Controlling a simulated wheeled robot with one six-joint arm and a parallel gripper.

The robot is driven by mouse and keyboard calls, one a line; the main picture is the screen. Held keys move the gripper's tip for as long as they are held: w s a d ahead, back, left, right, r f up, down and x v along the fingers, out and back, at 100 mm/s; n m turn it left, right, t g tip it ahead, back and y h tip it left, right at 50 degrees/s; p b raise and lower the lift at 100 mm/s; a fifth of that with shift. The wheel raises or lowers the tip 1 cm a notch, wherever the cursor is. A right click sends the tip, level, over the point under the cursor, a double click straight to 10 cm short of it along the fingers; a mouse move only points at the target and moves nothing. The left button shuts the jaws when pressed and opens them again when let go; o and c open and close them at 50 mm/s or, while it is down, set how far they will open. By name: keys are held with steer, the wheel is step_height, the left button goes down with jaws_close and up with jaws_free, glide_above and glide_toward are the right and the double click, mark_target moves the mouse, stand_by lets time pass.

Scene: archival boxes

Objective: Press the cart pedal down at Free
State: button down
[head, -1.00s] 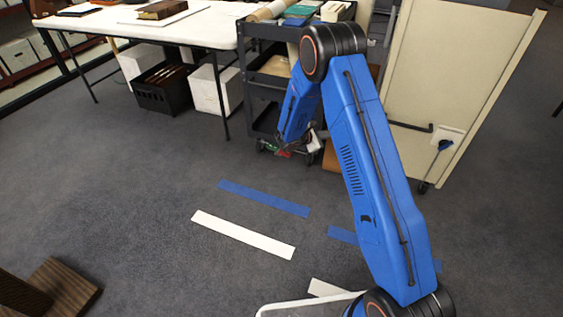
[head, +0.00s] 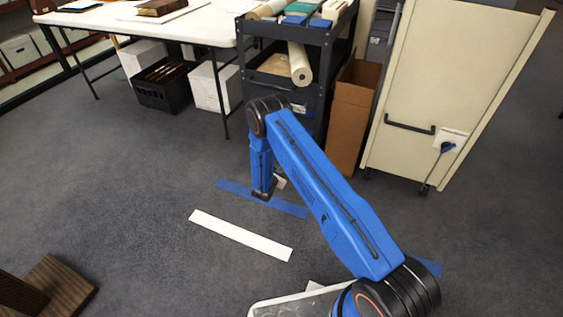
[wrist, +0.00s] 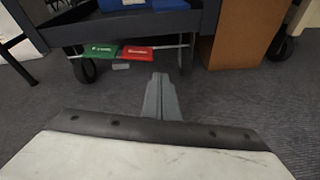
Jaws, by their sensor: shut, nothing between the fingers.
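Under the dark cart (head: 285,33) a green pedal (wrist: 101,50) and a red pedal (wrist: 138,54) sit side by side in the wrist view, green on the left. Both carry small white lettering that I cannot read surely. My gripper (wrist: 161,78) is shut and empty, its grey fingers pointing toward the cart. In the picture, its tips are just below and to the right of the red pedal, apart from the green one. In the head view my arm hides the pedals, and the fingertips cannot be made out.
A brown carton (head: 353,115) stands right of the cart, then a cream cabinet (head: 437,90) on casters. A white table (head: 190,27) is at left. Blue tape and a white strip (head: 240,236) lie on open carpet.

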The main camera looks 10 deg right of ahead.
steer(key=shift+n+t+y, duration=0.3)
steer(key=shift+n+y, duration=0.2)
steer(key=shift+n, duration=0.1)
steer(key=f, duration=0.1)
steer(key=a+f, duration=0.2)
steer(key=f, duration=0.1)
steer(key=shift+a, duration=0.25)
steer(key=x, duration=0.9)
steer(key=shift+w+d+f, duration=0.1)
steer(key=shift+w+d, duration=0.25)
steer(key=shift+w, duration=0.05)
steer(key=shift+s+d+r, duration=0.15)
steer(key=shift+r, duration=0.8)
steer(key=shift+s+d+r, duration=0.15)
steer(key=shift+r, duration=0.85)
steer(key=shift+r+n+g+h, duration=0.45)
steer(key=shift+r+n, duration=0.45)
steer(key=shift+r, duration=0.7)
